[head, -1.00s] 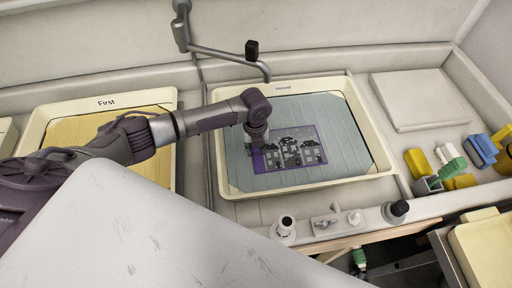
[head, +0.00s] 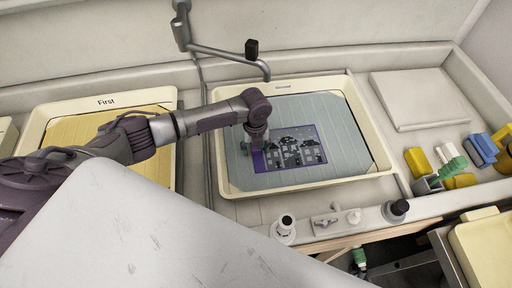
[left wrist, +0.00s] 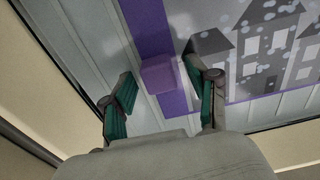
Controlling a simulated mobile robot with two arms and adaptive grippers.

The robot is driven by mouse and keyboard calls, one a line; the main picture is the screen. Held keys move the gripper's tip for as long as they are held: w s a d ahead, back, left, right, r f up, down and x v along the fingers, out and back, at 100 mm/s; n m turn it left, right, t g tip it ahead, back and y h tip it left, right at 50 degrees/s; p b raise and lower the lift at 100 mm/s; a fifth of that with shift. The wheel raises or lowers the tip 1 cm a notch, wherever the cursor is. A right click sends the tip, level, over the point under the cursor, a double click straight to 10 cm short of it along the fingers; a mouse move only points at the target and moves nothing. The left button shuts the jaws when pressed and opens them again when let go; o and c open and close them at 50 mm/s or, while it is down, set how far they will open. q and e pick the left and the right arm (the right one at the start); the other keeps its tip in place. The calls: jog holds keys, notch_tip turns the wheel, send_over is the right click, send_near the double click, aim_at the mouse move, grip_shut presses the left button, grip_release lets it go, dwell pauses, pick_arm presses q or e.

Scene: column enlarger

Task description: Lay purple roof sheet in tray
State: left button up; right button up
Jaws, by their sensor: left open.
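The purple roof sheet (head: 290,147), with a purple border and grey house pictures, lies flat in the second tray (head: 222,174), on its grey-blue ribbed floor. In the left wrist view the sheet (left wrist: 270,50) shows its purple edge strip and a raised purple tab (left wrist: 159,74). My left gripper (head: 250,150) is over the sheet's left edge. In the left wrist view its green-padded fingers (left wrist: 162,103) stand apart, one on each side of the tab, with a gap to both. My right gripper is out of view.
The tray labelled First (head: 105,102), with a yellow floor, stands to the left. A faucet (head: 230,56) hangs behind the second tray. Bottles (head: 285,226) and valves stand in front. Yellow, white and blue clips (head: 480,150) lie at the right.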

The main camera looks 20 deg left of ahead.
pick_arm(q)
jog(key=shift+r, duration=0.1)
jog(key=shift+r+p, duration=3.75)
jog(key=shift+r, duration=0.2)
jog(key=shift+r, duration=0.15)
notch_tip(320, 180, up, 12)
jog(key=shift+s+a+f, duration=0.1)
jog(key=shift+f, duration=0.15)
